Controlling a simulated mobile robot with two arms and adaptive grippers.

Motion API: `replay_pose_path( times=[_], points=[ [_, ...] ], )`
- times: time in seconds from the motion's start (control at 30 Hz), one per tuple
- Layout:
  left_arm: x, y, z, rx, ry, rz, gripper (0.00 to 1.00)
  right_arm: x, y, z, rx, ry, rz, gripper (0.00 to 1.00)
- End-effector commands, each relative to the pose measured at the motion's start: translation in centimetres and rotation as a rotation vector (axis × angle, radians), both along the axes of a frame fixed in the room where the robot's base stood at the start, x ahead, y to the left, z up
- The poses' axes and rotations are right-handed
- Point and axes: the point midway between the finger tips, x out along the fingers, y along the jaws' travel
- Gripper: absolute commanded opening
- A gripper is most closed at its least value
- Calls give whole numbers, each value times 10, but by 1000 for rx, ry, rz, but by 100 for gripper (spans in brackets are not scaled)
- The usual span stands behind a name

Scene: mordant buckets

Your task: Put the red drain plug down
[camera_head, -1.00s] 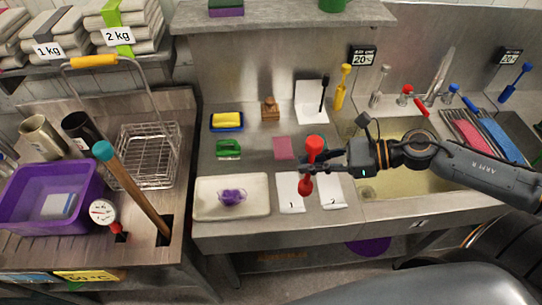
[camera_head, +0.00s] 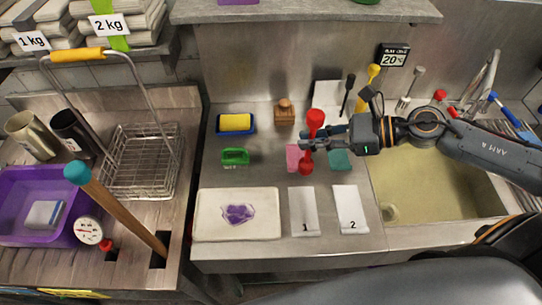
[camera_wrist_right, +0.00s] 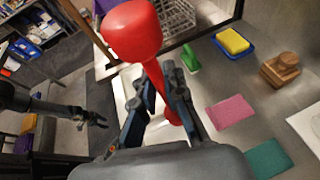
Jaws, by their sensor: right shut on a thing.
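The red drain plug (camera_head: 315,122) is a dumbbell-shaped red piece, held upright above the steel counter in the head view. It also shows large in the right wrist view (camera_wrist_right: 134,30). My right gripper (camera_head: 308,144) is shut on its narrow middle; the fingers (camera_wrist_right: 158,88) close around it in the wrist view. Its lower end hangs in front of the pink pad (camera_head: 293,152), apart from the counter as far as I can tell. My left gripper (camera_wrist_right: 93,119) shows small at the left of the wrist view, fingers apart and empty; it is outside the head view.
White cards 1 (camera_head: 304,213) and 2 (camera_head: 350,210) lie on the counter beside a pale tray (camera_head: 210,230) with a purple piece. A teal pad (camera_head: 340,160), green brush (camera_head: 235,156), yellow sponge (camera_head: 235,122) and wooden stamp (camera_head: 284,113) lie behind. The sink (camera_head: 430,190) is right.

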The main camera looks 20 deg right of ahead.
Motion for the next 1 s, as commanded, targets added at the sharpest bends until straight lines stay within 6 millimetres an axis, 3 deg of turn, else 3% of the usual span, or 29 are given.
replay_pose_path(
  times=[0.2, 0.47, 0.7, 1.0],
  points=[
    [-9, 1, -17, 2, 14, 0, 40, 17, 11, -7, 1, -9, 0, 0],
    [15, -1, 5, -3, -22, -1, 40, 47, 35, -16, 8, -6, -3, 0],
    [13, -1, -13, -2, -20, -1, 40, 75, 57, -63, 4, -2, -1, 0],
    [8, -1, -21, -1, -12, -1, 40, 88, 66, -82, 2, -2, -2, 0]
  ],
)
